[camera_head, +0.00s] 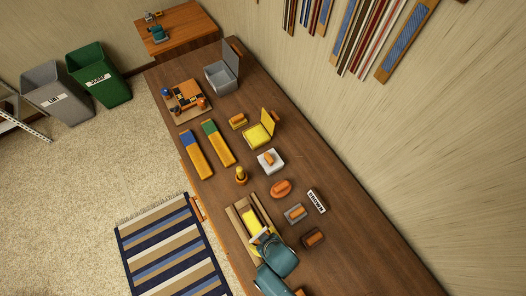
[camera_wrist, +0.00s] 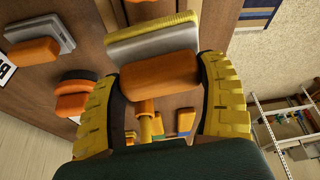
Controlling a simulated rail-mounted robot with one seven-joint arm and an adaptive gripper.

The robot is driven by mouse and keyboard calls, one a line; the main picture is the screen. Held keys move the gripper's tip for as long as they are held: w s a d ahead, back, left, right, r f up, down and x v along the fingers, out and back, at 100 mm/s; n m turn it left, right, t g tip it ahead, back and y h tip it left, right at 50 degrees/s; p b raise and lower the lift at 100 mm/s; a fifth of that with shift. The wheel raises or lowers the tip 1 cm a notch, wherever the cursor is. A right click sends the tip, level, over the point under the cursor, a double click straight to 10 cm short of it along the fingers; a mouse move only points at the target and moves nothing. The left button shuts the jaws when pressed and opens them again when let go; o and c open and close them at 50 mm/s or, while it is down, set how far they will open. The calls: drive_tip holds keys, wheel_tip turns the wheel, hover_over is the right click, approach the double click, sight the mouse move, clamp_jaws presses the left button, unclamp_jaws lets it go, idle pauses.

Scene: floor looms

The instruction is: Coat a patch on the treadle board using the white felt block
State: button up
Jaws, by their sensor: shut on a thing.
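The treadle board (camera_head: 240,226) is a tan wooden board with a yellow strip along its middle, at the near end of the long table in the head view. My gripper (camera_wrist: 160,78) is shut on the orange handle of the white felt block (camera_wrist: 155,42). The block's pale body has a yellow layer along its far side in the wrist view. In the head view the block (camera_head: 259,235) is over the board's yellow area, with my gripper (camera_head: 268,241) just behind it. Whether the block touches the board I cannot tell. My arm hides the near end of the board.
A grey orange-handled block (camera_head: 295,214), a dark brown block (camera_head: 313,238), an orange oval brush (camera_head: 281,188) and a label sign (camera_head: 316,201) lie right of the board. The table's right side is clear.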

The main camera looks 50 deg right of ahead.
drive_tip(key=shift+r+p, duration=1.2)
drive_tip(key=shift+r, duration=0.35)
